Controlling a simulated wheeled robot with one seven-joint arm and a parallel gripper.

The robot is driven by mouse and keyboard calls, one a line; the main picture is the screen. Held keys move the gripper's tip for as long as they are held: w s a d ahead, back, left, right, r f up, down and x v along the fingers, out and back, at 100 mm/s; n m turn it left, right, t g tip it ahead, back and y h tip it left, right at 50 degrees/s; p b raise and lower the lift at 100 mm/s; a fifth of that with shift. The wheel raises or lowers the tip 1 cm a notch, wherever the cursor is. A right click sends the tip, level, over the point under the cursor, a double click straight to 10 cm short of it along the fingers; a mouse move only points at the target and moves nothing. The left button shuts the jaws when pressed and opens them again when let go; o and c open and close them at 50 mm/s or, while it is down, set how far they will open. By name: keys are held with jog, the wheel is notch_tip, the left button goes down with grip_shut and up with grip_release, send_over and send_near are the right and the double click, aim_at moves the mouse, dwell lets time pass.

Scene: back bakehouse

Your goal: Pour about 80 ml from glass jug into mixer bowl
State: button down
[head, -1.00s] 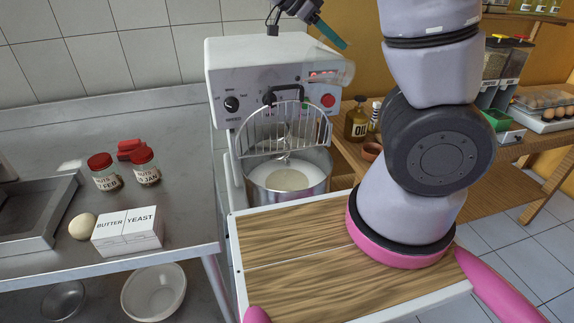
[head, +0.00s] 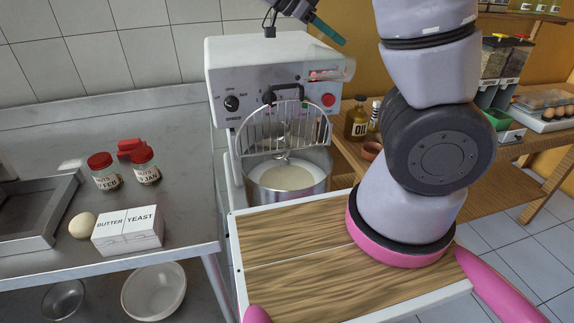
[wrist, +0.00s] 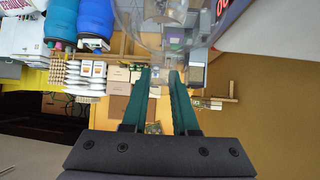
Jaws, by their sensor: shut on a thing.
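The clear glass jug (head: 333,69) is tilted in front of the upper right of the mixer's control panel, faint against it. My gripper (head: 342,42) shows in the head view at the top by one teal finger. In the wrist view my gripper (wrist: 163,78) has both fingers close together on the jug (wrist: 165,22), whose clear body fills the top. The mixer bowl (head: 318,188) is metal and sits below, behind the wire guard, with a pale, cream-coloured content. I cannot make out a stream or the level in the jug.
The mixer (head: 250,65) with its wire guard (head: 270,130) stands close below the jug. A wooden board (head: 300,245) is in front. The steel counter (head: 60,130) at left holds jars, an egg and a butter-and-yeast box (head: 128,232). An oil bottle (head: 357,120) stands at right.

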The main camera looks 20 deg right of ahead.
aim_at(349, 55)
jog(key=shift+a+r, duration=0.15)
jog(key=shift+r, duration=0.05)
dwell(0.3)
jog(key=d+y, duration=0.1)
jog(key=d+f+y, duration=0.1)
jog(key=d, duration=0.1)
jog(key=s+d+f+y, duration=0.1)
jog(key=shift+d+y, duration=0.35)
jog(key=shift+y, duration=0.05)
jog(key=shift+f+t+y, duration=0.3)
jog(key=d+f+y+b, duration=0.2)
jog(key=d+f+y, duration=0.4)
jog(key=f+y, duration=0.5)
jog(key=shift+w+d+f+t, duration=0.2)
jog(key=shift+d+f+t, duration=0.1)
jog(key=shift+t, duration=0.1)
jog(key=shift+a+f, duration=0.1)
dwell(0.7)
